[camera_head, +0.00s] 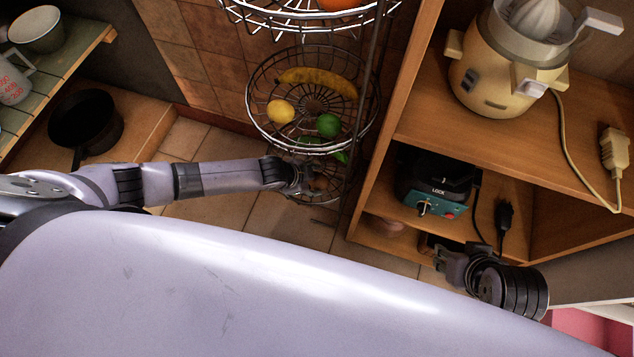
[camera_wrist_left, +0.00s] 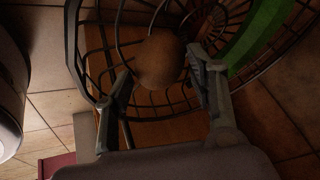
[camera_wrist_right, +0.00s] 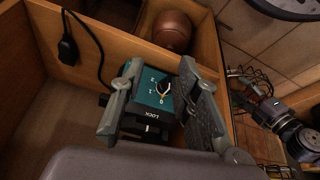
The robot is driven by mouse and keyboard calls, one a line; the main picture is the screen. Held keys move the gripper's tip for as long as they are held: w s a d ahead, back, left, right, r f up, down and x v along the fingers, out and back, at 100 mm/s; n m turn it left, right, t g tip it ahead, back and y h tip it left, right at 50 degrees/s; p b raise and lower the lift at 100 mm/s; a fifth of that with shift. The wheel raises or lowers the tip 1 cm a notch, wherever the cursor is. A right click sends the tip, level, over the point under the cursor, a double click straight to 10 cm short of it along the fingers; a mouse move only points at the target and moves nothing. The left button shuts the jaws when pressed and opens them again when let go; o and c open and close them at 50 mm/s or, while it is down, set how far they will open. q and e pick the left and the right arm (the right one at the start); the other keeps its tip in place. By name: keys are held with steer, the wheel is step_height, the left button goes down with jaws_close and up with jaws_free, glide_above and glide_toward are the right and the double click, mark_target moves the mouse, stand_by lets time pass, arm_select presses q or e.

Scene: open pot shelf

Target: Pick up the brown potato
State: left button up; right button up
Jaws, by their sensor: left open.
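The brown potato (camera_wrist_left: 160,60) is a round brown thing in the lowest wire basket (camera_wrist_left: 100,48), seen in the left wrist view. My left gripper (camera_wrist_left: 158,72) is open, with one finger on either side of the potato in that view. I cannot tell whether the fingers touch it. In the head view my left gripper (camera_head: 303,178) reaches into the lower basket, and I cannot make out the potato there. My right gripper (camera_head: 450,262) is by the lower cabinet shelf. In the right wrist view its fingers (camera_wrist_right: 158,72) are apart, with nothing held between them.
A green item (camera_wrist_left: 262,38) lies beside the potato. The basket above (camera_head: 260,122) holds a lemon (camera_head: 281,111), a lime (camera_head: 327,125) and bananas (camera_head: 318,79). A wooden cabinet (camera_head: 405,85) stands right, with a teal appliance (camera_head: 435,205) near my right gripper. A pan (camera_head: 86,120) is left.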

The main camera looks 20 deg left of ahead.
arm_select(q)
steer(key=shift+b+x, duration=0.6)
steer(key=shift+x, duration=0.25)
arm_select(e)
steer(key=w+t, duration=0.1)
steer(key=w, duration=0.1)
steer(key=w+a+t, duration=0.1)
steer(key=w, duration=0.1)
steer(key=shift+w+a+r+y, duration=0.1)
steer(key=shift+w+a+y, duration=0.1)
steer(key=shift+y, duration=0.1)
arm_select(q)
steer(key=shift+c, duration=0.2)
steer(key=c, duration=0.8)
